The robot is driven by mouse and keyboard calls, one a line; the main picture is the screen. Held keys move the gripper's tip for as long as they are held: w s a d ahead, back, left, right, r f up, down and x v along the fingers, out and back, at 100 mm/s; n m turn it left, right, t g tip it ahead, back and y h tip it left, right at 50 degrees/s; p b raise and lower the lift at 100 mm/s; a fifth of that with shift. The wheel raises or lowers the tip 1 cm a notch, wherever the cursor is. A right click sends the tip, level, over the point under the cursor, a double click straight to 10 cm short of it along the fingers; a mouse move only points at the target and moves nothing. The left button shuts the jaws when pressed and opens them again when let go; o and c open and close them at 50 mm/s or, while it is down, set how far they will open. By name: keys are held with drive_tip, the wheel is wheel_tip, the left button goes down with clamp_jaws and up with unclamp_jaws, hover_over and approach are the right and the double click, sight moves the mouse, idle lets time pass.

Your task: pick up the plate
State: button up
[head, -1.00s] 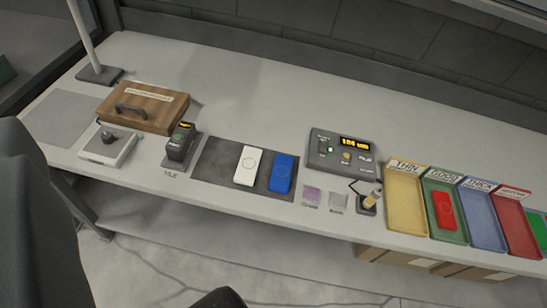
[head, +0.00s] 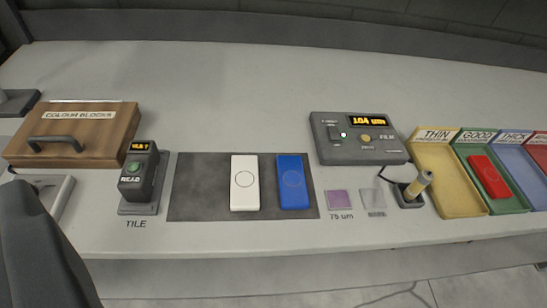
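Flat plates with a faint ring mark lie in the head view. A white plate (head: 244,183) and a blue plate (head: 293,182) lie side by side, a little apart, on a dark grey mat (head: 200,190) on the bench. A red plate (head: 488,177) lies in the green tray (head: 503,206) labelled GOOD. My gripper's fingertips do not show. A dark part at the lower left seems to be mine. No plate is seen being held.
A film gauge (head: 358,141) reads about 104 um; its probe (head: 414,188) stands in front. A reader (head: 139,175) stands left of the mat, by a wooden COLOUR BLOCKS case (head: 80,138). The yellow THIN tray (head: 446,182) is empty. The bench behind is clear.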

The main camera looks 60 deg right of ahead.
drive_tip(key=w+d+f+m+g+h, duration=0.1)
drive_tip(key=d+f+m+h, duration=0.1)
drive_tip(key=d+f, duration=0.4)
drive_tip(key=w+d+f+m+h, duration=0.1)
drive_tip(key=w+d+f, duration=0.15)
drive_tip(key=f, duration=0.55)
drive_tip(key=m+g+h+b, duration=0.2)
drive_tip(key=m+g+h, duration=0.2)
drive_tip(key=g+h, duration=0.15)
approach(294, 191)
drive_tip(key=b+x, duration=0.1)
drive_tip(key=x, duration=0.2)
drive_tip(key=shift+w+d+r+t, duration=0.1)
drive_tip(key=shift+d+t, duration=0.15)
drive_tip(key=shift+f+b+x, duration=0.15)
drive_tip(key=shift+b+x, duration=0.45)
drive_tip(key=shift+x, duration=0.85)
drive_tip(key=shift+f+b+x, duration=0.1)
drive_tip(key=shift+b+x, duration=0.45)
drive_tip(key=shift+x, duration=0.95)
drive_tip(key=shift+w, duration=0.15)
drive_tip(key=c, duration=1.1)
